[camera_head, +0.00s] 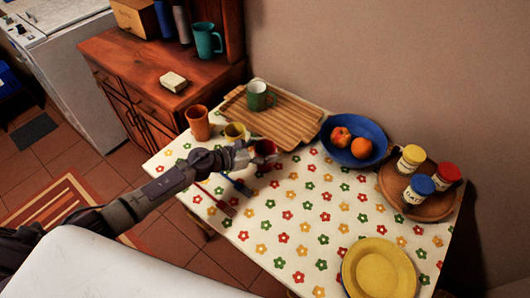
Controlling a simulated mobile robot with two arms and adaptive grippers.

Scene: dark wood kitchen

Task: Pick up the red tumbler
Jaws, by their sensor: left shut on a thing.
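The red tumbler (265,147) is at the tip of my left gripper (250,152), over the flowered tablecloth near the table's left side. My left gripper is shut on the tumbler, and its fingers hide part of it. I cannot tell whether the tumbler touches the table or is just above it. My right gripper does not show.
A wooden tray (290,121) bears a green mug (257,96). A blue fruit bowl (373,133), a round jar tray (434,208) and a yellow plate (378,269) stand right. The table's front middle is clear.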

